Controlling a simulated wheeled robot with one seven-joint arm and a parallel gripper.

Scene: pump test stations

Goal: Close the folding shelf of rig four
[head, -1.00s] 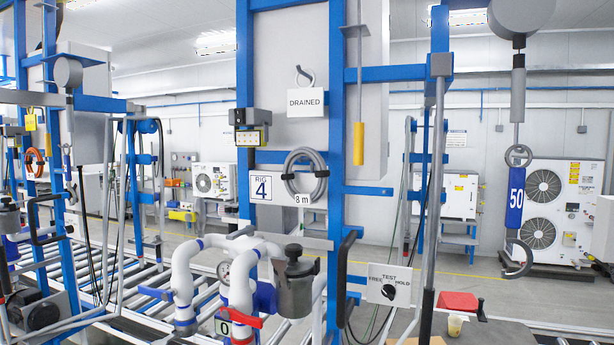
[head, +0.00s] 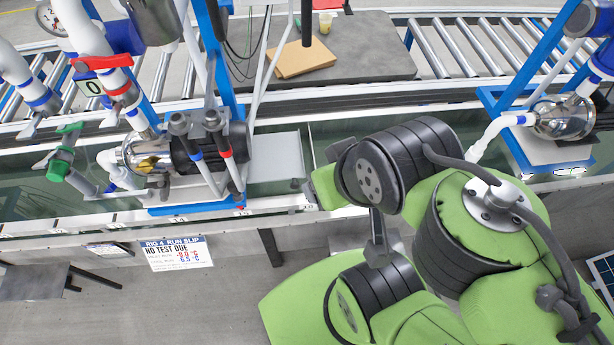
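A run slip headed "RIG 4" (head: 178,254) hangs from the front rail of the bench in the head view. To its right, below the rail, a grey panel with a dark strut (head: 270,248) shows in part. It may be rig four's folding shelf, but my arm covers much of it, so I cannot tell its angle. Another dark grey shelf panel (head: 32,281) stands out at the lower left, with a dark strut beside it. My green and black arm is folded across the right half of the view. I cannot make out my gripper's fingers.
Rig four's pump (head: 205,150) sits on a blue-edged base behind the front rail (head: 110,233). A second pump (head: 565,117) stands at the right. Behind lies a dark worktop (head: 375,55) with a cardboard sheet (head: 300,58) and a roller conveyor (head: 470,47).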

